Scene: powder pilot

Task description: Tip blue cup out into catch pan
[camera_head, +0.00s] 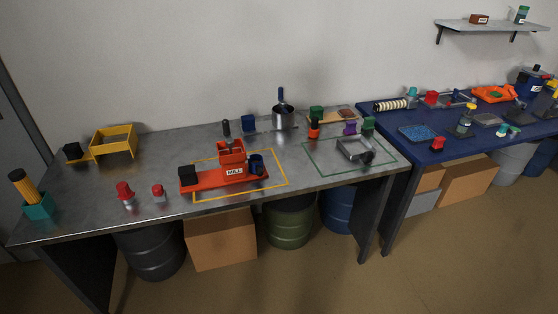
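A dark blue cup (257,163) stands at the right end of the orange-red mill (231,174), inside a yellow outline on the grey table. Whether it holds anything is too small to tell. A shallow grey metal pan (352,149), which looks like the catch pan, sits inside a green outline (318,171) to the right. A dark round thing is at its right front corner. Cup and pan are well apart. Neither of my grippers shows in the head view.
A metal pot (283,117) and a blue block-like thing (249,123) stand behind the mill. Red-topped items (125,194) are near the front edge. A yellow tray (113,139) is at the left. A crowded blue table (448,146) adjoins on the right. Bare tabletop lies between mill and pan.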

